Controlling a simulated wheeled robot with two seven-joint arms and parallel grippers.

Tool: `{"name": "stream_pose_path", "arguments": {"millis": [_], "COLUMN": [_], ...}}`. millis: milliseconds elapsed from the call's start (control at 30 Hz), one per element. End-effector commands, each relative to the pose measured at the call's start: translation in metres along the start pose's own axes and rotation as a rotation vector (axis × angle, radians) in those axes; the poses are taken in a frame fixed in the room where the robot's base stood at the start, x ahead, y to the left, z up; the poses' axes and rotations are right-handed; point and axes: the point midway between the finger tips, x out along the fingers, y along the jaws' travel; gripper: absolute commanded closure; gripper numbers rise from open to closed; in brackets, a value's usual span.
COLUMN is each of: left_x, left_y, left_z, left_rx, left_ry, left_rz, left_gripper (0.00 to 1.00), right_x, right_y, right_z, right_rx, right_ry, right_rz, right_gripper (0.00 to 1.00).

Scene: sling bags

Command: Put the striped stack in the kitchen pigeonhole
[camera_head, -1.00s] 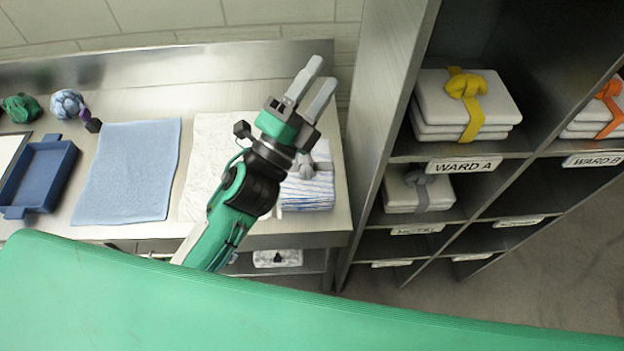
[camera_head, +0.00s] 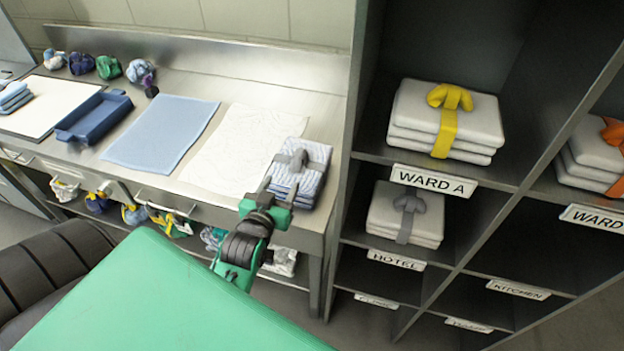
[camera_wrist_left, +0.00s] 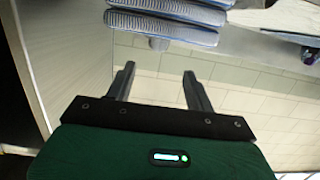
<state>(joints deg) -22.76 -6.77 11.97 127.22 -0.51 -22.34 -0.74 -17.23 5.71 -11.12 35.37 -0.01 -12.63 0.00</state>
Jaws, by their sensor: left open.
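The striped stack (camera_head: 312,153), blue-and-white folded cloth tied with a grey band, lies at the right end of the steel bench. In the left wrist view its layered edge (camera_wrist_left: 165,20) shows at the top. My left gripper (camera_head: 279,187) is open at the stack's near side, its fingers pointing towards it. In the left wrist view the jaws (camera_wrist_left: 160,84) are empty, with a gap to the stack. The kitchen pigeonhole (camera_head: 540,245), above its KITCHEN label (camera_head: 518,290), looks empty; part of its inside is hidden. My right gripper is not in view.
The shelf unit's tall side panel stands right of the bench. A yellow-tied stack (camera_head: 446,118) sits above WARD A, a grey-tied stack (camera_head: 405,212) above HOTEL. A white cloth (camera_head: 240,150), blue cloth (camera_head: 160,132) and blue tray (camera_head: 92,118) lie on the bench.

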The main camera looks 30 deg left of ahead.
Motion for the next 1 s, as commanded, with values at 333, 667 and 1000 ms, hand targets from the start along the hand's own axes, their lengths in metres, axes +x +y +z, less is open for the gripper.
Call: {"name": "stream_pose_path", "arguments": {"millis": [333,667,1000], "left_x": [0.058,0.083,0.123], "left_y": [0.001,0.002,0.005], "left_z": [-0.004,-0.003,-0.003], "left_rx": [0.003,0.004,0.006], "left_ry": [0.003,0.003,0.003], "left_rz": [0.001,0.002,0.002], "left_gripper": [0.46,0.46,0.46], "right_x": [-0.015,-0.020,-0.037], "right_y": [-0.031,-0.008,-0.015], "right_z": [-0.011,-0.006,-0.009], "right_rx": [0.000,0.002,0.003], "right_ry": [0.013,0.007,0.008], "right_rz": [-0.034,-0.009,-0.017], "right_gripper": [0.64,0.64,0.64]}}
